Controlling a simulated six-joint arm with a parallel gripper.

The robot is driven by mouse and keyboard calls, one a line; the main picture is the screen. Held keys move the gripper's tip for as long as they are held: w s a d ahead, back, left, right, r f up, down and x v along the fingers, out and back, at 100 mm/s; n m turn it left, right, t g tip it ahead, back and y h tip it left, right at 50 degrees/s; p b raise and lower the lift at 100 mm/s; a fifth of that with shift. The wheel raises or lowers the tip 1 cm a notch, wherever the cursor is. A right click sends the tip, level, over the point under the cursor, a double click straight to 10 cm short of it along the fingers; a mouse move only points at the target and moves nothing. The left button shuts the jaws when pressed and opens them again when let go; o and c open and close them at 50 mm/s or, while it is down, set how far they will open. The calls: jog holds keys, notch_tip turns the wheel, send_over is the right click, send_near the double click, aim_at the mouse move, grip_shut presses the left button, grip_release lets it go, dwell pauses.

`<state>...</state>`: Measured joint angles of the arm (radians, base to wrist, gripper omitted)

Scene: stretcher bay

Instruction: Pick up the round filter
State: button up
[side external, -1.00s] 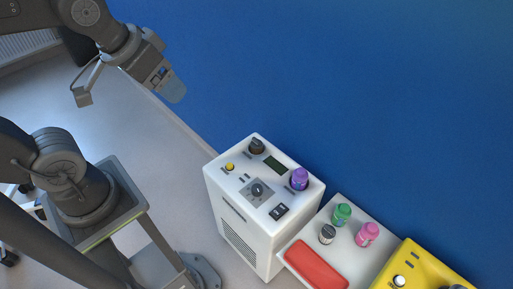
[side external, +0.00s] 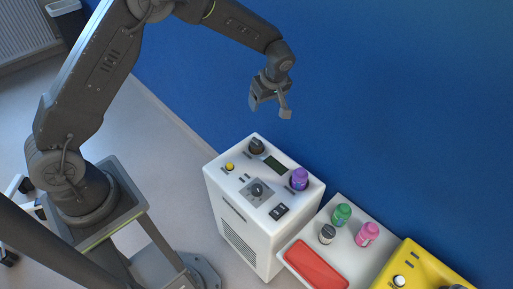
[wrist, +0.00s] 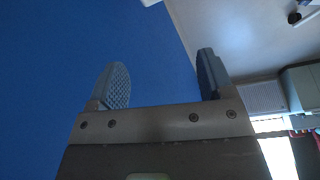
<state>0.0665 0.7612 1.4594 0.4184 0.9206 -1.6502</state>
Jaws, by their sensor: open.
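My gripper (side external: 260,101) is in the air above and behind the white machine in the side view, clear of everything. In the wrist view its two grey-blue ribbed fingers (wrist: 160,78) stand wide apart with nothing between them. I cannot tell for sure which of these is the round filter. None shows in the wrist view.
The white machine (side external: 236,215) carries a black knob (side external: 257,146) and a yellow button. A yellow device (side external: 414,270) is at the lower right. The blue wall (side external: 420,110) runs behind; air above the machine is free.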

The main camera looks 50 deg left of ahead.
notch_tip(320, 180, down, 10)
jog(key=w+n, duration=0.2)
jog(key=n, duration=0.1)
send_over(257, 139)
jog(key=d, duration=0.2)
jog(key=shift+g+y, duration=0.3)
jog(key=shift+g, duration=0.1)
jog(key=f, duration=0.7)
jog(key=shift+d+f, duration=0.1)
jog(key=shift+d, duration=0.1)
jog(key=shift+x, duration=3.05)
jog(key=shift+s, duration=0.1)
jog(key=c, duration=0.9)
jog(key=shift+c, duration=0.2)
